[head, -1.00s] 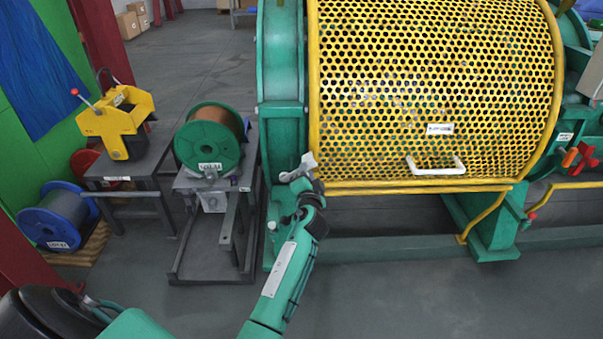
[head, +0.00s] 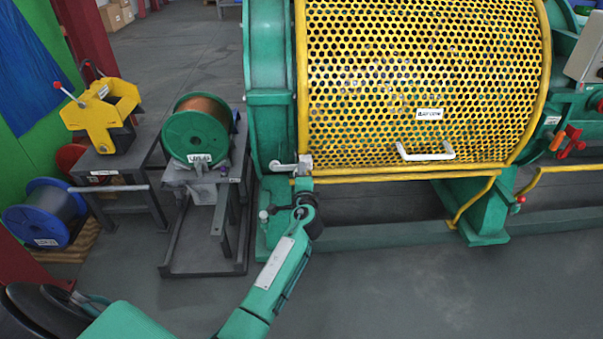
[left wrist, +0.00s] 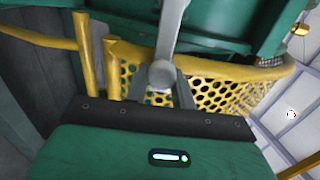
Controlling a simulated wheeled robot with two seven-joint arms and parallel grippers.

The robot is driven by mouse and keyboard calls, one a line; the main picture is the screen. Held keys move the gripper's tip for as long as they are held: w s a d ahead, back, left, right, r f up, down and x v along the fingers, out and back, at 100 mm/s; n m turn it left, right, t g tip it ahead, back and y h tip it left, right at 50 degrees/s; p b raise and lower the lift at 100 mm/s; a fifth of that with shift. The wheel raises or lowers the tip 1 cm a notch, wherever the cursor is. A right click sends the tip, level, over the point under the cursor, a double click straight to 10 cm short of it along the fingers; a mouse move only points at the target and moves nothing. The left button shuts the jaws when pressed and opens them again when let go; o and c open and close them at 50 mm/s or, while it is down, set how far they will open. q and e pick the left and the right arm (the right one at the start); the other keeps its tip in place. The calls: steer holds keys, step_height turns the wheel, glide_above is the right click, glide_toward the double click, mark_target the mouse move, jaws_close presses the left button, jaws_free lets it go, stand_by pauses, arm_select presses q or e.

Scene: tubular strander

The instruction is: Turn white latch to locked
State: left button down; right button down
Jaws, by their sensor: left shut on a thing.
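The white latch (head: 283,167) is on the green frame at the lower left corner of the yellow mesh guard (head: 420,70). In the head view its arm lies nearly level and points left. My left gripper (head: 304,182) is at the latch's right end, just below the guard's corner. In the left wrist view the pale latch bar (left wrist: 171,35) runs down to a round knob between the fingers of my left gripper (left wrist: 161,84), which is shut on it. The fingertips are partly hidden by the knob. My right gripper is not in view.
A white handle (head: 425,154) is on the guard's front. To the left are a stand with a green-flanged spool (head: 188,136), a yellow device (head: 103,117) on a table and a blue spool (head: 45,215). The floor (head: 400,290) in front is clear.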

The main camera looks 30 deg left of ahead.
arm_select(q)
steer(key=shift+f, duration=0.15)
steer(key=c, duration=1.2)
jaws_free()
steer(key=shift+o, duration=0.2)
steer(key=v, duration=1.4)
steer(key=shift+p, duration=0.45)
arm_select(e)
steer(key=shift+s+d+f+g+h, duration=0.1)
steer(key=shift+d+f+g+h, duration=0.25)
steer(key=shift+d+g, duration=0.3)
arm_select(q)
steer(key=shift+a, duration=0.1)
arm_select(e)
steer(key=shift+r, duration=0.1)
